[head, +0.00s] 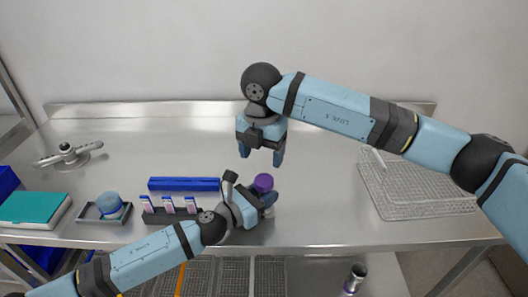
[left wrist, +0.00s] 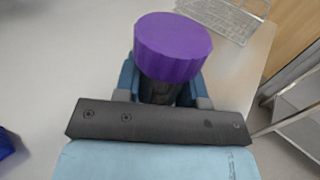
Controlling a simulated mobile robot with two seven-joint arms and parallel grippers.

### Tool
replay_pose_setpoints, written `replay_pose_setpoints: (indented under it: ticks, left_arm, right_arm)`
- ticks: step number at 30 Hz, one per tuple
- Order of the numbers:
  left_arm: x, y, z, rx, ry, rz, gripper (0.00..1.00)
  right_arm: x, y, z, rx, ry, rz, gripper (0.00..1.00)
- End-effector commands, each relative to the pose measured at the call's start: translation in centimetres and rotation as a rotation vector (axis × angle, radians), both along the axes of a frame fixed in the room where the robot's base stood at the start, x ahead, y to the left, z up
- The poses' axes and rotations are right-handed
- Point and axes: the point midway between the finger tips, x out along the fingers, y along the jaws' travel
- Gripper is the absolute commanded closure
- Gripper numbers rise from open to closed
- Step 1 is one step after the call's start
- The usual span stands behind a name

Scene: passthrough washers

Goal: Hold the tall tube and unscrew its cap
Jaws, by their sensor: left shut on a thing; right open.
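The tall tube has a purple cap (head: 263,182), which shows large and close in the left wrist view (left wrist: 172,46). My left gripper (head: 262,200) is shut on the tube just below the cap and holds it upright near the table's front edge. The tube's body is mostly hidden by the fingers; a small pale part (head: 269,212) shows below them. The cap is on the tube. My right gripper (head: 262,156) is open and empty, pointing down, above and a little behind the cap, apart from it.
A dark rack (head: 170,216) with several pink-and-white vials and a blue bar (head: 184,184) lie left of the tube. A blue round item (head: 110,205) sits in a grey tray. A wire basket (head: 415,190) stands at right. The table's middle back is clear.

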Motion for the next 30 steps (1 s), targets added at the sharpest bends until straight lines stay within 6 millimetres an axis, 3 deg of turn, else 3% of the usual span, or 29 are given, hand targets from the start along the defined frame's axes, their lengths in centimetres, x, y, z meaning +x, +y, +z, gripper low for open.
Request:
replay_pose_setpoints:
  ticks: [9, 15, 23, 30]
  left_arm:
    - [0.0, 0.0, 0.0, 0.0, 0.0, 0.0, 1.0]
    - [0.0, 0.0, 0.0, 0.0, 0.0, 0.0, 1.0]
    - [0.0, 0.0, 0.0, 0.0, 0.0, 0.0, 1.0]
    - [0.0, 0.0, 0.0, 0.0, 0.0, 0.0, 1.0]
  right_arm:
    - [0.1, -0.2, -0.1, 0.001, 0.004, -0.693, 0.29]
    - [0.1, -0.4, -0.1, 0.002, 0.006, -1.006, 0.29]
    - [0.1, -0.5, -0.8, 0.0, 0.005, -1.147, 0.29]
    - [0.1, -0.5, -4.2, -0.001, 0.007, -1.149, 0.29]
